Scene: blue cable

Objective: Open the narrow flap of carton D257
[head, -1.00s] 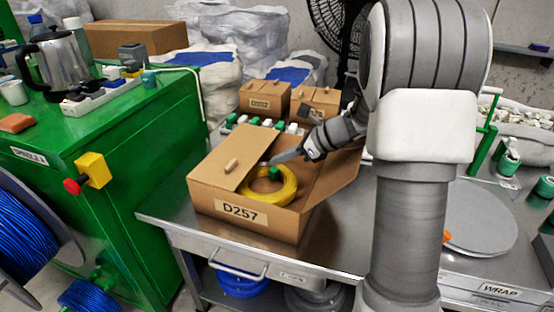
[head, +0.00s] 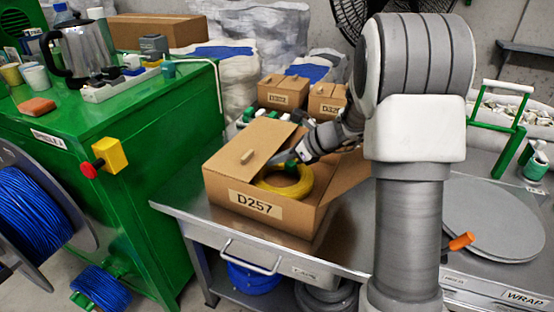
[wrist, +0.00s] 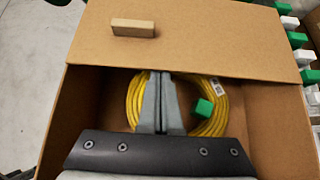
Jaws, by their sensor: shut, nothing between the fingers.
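Carton D257 (head: 255,204) stands on the steel table. A flap (head: 232,147) with a small wooden block (head: 247,157) covers part of its top; the flap (wrist: 220,38) and block (wrist: 133,27) show in the wrist view. Another flap (head: 345,180) hangs outward on the right. A yellow cable coil (head: 300,185) with a green connector (wrist: 203,108) lies inside. My gripper (head: 272,160) is shut and empty over the opening. In the wrist view its fingertips (wrist: 160,74) are at the flap's near edge; I cannot tell whether they are under it or touching.
A green cabinet (head: 120,130) with a yellow switch box (head: 110,155) stands left of the table. Two smaller cartons (head: 283,92) (head: 327,100) are behind. A round grey plate (head: 492,220) and a green frame (head: 498,130) are on the right.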

